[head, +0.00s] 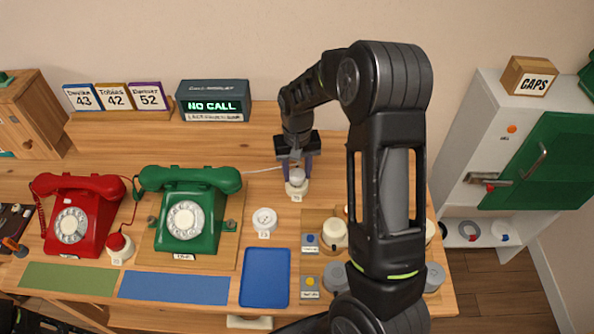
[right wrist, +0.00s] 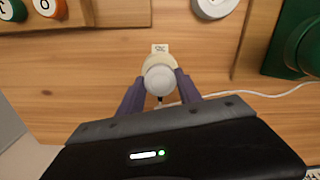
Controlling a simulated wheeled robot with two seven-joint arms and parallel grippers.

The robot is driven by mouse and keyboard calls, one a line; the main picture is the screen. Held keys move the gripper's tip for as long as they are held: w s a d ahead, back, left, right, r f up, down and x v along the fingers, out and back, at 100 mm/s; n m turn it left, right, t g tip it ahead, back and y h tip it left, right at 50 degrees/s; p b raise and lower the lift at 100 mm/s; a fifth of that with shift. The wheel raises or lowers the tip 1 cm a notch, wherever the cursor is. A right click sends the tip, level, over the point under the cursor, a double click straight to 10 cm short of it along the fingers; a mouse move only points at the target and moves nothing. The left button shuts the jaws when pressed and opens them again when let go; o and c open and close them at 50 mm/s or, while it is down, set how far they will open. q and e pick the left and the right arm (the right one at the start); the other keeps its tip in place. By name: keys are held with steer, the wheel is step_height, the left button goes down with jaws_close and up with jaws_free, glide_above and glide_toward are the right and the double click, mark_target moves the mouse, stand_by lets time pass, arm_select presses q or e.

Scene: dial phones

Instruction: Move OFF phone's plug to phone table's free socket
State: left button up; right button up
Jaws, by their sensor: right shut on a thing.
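The green phone (head: 187,205) sits on a wooden board, and a white cord runs right from it to a white plug (head: 297,174). My right gripper (head: 297,172) is shut on this plug, directly over a cream socket base (head: 297,190) with a small label. In the right wrist view the purple fingers (right wrist: 160,90) close around the white plug (right wrist: 160,80); whether it is seated or just above the base I cannot tell. A round white socket (head: 265,220) stands empty right of the green phone. The red phone (head: 80,215) has a red plug (head: 117,242) in another socket. My left gripper is not visible.
A blue tray (head: 265,278) and a panel with buttons and knobs (head: 311,265) lie at the front. A display reading NO CALL (head: 212,104) stands at the back. My right arm hides part of the table's right side. A white cabinet (head: 483,140) stands at right.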

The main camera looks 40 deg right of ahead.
steer(key=shift+f+b, duration=0.6)
steer(key=shift+f, duration=0.1)
stand_by(0.4)
steer(key=o, duration=1.3)
steer(key=shift+c, duration=0.2)
steer(key=shift+r, duration=0.25)
step_height(320, 180, up, 7)
steer(key=shift+r+b, duration=0.2)
steer(key=shift+b, duration=0.35)
